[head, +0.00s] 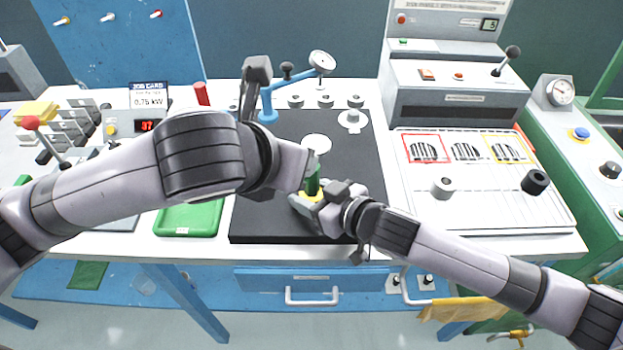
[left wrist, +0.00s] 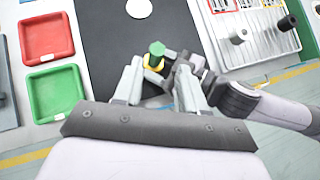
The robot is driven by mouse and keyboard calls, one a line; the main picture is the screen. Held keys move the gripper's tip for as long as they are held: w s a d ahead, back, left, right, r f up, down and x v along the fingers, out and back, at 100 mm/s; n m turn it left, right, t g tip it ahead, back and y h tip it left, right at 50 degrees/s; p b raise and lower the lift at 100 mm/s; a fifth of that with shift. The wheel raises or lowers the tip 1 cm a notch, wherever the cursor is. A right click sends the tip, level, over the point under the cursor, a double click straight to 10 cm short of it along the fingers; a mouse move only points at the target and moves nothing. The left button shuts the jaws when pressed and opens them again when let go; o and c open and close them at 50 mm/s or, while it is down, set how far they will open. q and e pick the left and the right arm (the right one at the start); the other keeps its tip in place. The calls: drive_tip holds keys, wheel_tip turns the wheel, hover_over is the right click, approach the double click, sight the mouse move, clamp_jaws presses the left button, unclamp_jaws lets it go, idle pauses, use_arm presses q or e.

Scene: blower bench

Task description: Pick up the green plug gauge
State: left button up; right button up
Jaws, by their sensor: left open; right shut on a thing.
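The green plug gauge (head: 313,182) stands over the front part of the black mat (head: 262,222), with a yellow band around its lower part. In the left wrist view its round green top (left wrist: 157,48) shows just beyond the fingertips. My right gripper (head: 322,200) is shut at the yellow part, holding the gauge; the grip itself is partly hidden. My left gripper (left wrist: 160,82) is open and empty, its fingers spread on the near side of the gauge. In the head view my left forearm and hand hide most of that gripper.
A green tray (head: 190,219) and a red tray (left wrist: 47,38) lie left of the mat. A blue stand with a dial (head: 268,113) is behind. A panel with grey and black cylinders (head: 470,195) is at the right. The mat around the gauge is partly clear.

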use_arm(q)
drive_tip(key=shift+s+a+f+x, duration=0.1)
drive_tip(key=shift+f+x, duration=0.05)
drive_tip(key=shift+x, duration=1.85)
drive_tip(key=shift+s+a+f+x, duration=0.1)
drive_tip(key=shift+s+f+x, duration=0.05)
drive_tip(key=shift+x, duration=1.8)
drive_tip(key=shift+s+a+f+x, duration=0.1)
drive_tip(key=shift+f+x, duration=0.05)
drive_tip(key=shift+x, duration=1.85)
clamp_jaws()
wheel_tip(320, 180, up, 10)
drive_tip(key=shift+r, duration=0.1)
